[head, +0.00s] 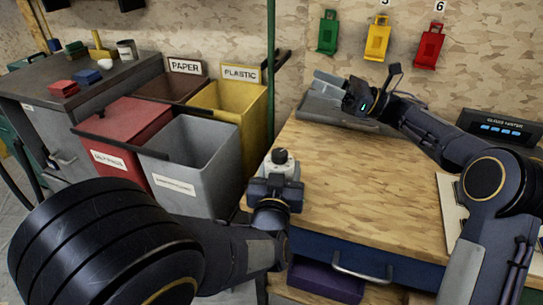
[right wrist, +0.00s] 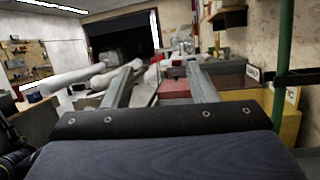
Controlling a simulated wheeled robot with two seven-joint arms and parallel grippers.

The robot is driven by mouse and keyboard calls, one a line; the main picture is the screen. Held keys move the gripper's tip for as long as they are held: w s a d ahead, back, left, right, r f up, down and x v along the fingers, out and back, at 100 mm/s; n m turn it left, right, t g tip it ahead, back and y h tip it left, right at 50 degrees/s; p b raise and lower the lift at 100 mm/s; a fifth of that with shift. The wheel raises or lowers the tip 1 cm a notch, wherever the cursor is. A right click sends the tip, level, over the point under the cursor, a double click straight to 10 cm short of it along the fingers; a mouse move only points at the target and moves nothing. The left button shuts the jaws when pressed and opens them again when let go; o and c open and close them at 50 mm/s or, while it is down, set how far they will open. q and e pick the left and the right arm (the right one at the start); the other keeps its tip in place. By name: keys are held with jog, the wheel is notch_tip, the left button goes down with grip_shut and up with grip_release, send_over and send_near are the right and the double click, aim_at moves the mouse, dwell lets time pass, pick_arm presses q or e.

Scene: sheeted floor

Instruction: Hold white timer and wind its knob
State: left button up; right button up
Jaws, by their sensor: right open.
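The white timer (head: 291,169) shows at the left edge of the wooden worktop in the head view, with a dark round knob (head: 280,156) on top. My left gripper (head: 276,182) is shut on the timer and holds it with the knob up; its fingers are partly hidden. My right gripper (head: 325,84) is above the back of the worktop, up and to the right of the timer and apart from it. Its two fingers are spread, pointing left. In the right wrist view the right gripper (right wrist: 160,85) is open with nothing between the fingers.
The wooden worktop (head: 370,185) is mostly clear. A grey tray (head: 330,112) lies at its back, under the right gripper. A dark device (head: 497,127) stands at the right. Red, grey and yellow bins (head: 190,160) stand left of the timer, by a green post (head: 271,80).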

jog(key=s+a+f+n+g+h, duration=0.2)
jog(key=s+f+n+g, duration=0.4)
jog(key=g, duration=0.2)
jog(key=n+g+h, duration=0.3)
jog(key=g+h, duration=0.1)
jog(key=g, duration=0.1)
send_near(272, 157)
jog(key=shift+y, duration=0.3)
jog(key=x, duration=1)
jog(key=shift+s+f, duration=0.15)
jog(key=shift+f, duration=0.1)
jog(key=shift+c, duration=0.4)
jog(key=c, duration=0.9)
